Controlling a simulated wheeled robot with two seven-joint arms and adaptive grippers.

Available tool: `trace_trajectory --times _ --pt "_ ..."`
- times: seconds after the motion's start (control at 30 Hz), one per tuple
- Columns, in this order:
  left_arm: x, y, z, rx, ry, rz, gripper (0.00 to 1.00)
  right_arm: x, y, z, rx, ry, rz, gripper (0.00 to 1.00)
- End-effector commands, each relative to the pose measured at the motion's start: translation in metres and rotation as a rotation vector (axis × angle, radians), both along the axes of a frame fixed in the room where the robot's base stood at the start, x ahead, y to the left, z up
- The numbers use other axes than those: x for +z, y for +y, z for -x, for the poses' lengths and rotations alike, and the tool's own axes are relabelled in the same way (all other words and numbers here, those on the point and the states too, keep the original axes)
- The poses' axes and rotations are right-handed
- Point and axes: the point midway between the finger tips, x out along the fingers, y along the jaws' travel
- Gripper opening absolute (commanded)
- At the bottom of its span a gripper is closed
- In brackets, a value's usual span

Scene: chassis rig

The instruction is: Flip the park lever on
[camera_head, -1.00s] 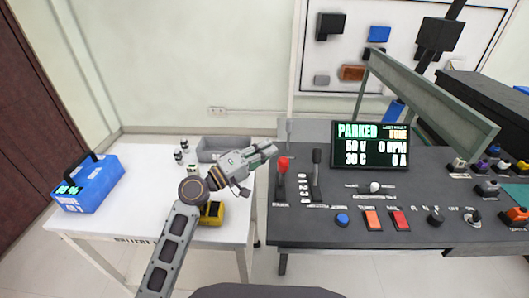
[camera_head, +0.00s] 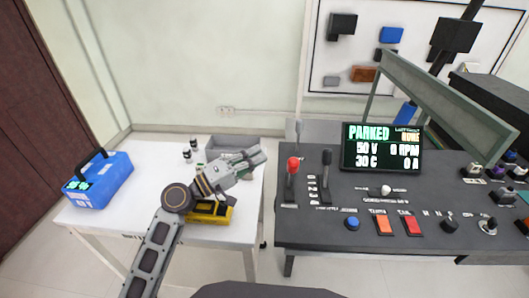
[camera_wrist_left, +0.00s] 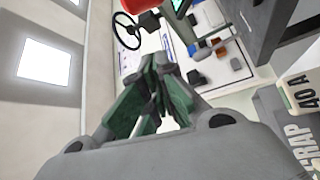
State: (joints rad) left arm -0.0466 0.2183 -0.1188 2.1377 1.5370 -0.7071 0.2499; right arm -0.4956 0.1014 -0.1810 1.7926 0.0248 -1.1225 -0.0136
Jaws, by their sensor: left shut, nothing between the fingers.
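A lever with a red knob (camera_head: 293,165) stands roughly upright on the left part of the dark console (camera_head: 330,228). A black-handled lever (camera_head: 326,160) stands just right of it. Their labels are too small to read, so I cannot tell which is the park lever. The console screen (camera_head: 382,148) reads PARKED. My left gripper (camera_head: 259,156) is shut and empty, left of the red knob and apart from it. In the left wrist view its closed fingers (camera_wrist_left: 155,75) show, with a red part (camera_wrist_left: 125,3), probably that knob, at the top edge. My right gripper is not in view.
The white table (camera_head: 130,207) at left holds a blue box (camera_head: 98,183), a grey tray (camera_head: 232,142), small bottles and a yellow device (camera_head: 218,215) beneath my arm. Buttons and knobs line the console front. A slanted green-grey beam (camera_head: 445,90) rises behind the screen.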

Motion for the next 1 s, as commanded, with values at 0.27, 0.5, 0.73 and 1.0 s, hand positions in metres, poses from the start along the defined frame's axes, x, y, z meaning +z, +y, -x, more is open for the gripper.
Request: trace_trajectory --times 0.27,0.5,0.73,1.0 --pt "-0.006 0.021 0.016 -0.001 0.002 -0.001 0.00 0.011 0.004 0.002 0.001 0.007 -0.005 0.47" --pt "-0.006 0.026 0.020 -0.002 -0.001 -0.001 0.00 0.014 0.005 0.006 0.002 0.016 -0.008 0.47" --pt "-0.006 0.026 0.020 -0.001 -0.001 -0.001 0.00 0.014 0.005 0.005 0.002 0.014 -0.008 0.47" --pt "-0.006 0.026 0.020 -0.001 0.000 0.000 0.00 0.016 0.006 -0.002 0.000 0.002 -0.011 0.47"
